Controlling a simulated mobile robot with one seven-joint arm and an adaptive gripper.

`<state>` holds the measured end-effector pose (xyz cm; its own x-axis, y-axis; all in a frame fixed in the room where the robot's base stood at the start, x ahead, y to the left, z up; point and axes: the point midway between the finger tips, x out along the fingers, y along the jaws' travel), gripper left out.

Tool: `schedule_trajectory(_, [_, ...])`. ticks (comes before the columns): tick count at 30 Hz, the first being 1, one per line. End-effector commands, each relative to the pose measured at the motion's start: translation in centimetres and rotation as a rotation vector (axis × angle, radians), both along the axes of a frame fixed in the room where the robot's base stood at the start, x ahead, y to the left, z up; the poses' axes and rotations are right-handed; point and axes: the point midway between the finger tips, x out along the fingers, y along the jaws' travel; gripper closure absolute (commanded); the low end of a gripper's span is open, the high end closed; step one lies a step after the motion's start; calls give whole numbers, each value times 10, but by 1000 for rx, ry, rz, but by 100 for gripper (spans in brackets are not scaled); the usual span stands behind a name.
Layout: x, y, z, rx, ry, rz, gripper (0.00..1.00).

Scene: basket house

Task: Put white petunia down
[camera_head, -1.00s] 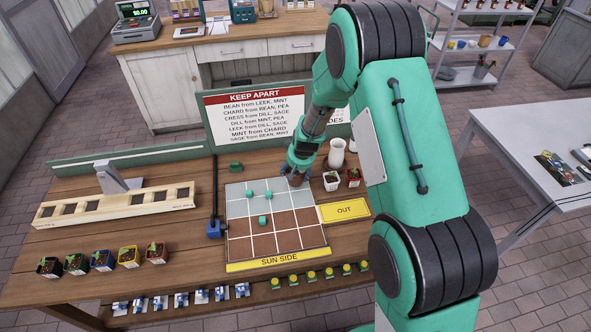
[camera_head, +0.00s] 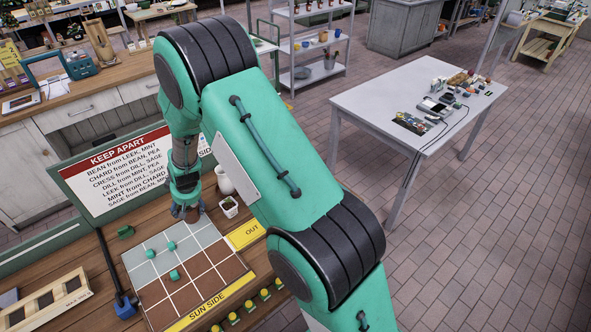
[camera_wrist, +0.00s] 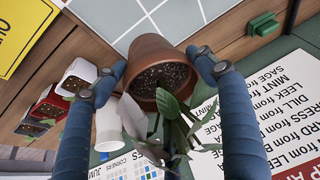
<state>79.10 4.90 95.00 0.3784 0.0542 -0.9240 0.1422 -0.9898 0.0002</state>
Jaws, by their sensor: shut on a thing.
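My gripper (camera_wrist: 155,72) is shut on a terracotta pot (camera_wrist: 158,50) with dark soil and a leafy plant (camera_wrist: 165,125), its two blue fingers on either side of the pot. No open white flower is clear, so I cannot tell whether it is the white petunia. In the head view my gripper (camera_head: 186,208) is at the back right corner of the gridded board (camera_head: 195,270). The pot is small there and partly hidden by the gripper. I cannot tell whether its base touches the board.
A white cup (camera_head: 224,180) and a small white pot (camera_head: 229,206) stand just right of my gripper. A yellow OUT sign (camera_head: 245,236) lies right of the board. Teal markers (camera_head: 171,247) sit on grid cells. A KEEP APART sign (camera_head: 118,178) stands behind.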

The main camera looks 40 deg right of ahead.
Motion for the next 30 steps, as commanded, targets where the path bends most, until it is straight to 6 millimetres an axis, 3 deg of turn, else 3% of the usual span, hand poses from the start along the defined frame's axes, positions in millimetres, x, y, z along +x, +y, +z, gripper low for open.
schedule_trajectory(6, [0,-3,30,0,-1,-5,61])
schedule_trajectory(11, [2,-39,29,0,-1,-55,61])
schedule_trajectory(17, [1,-98,28,0,0,-137,61])
schedule_trajectory(30, [-26,-255,28,1,0,-362,61])
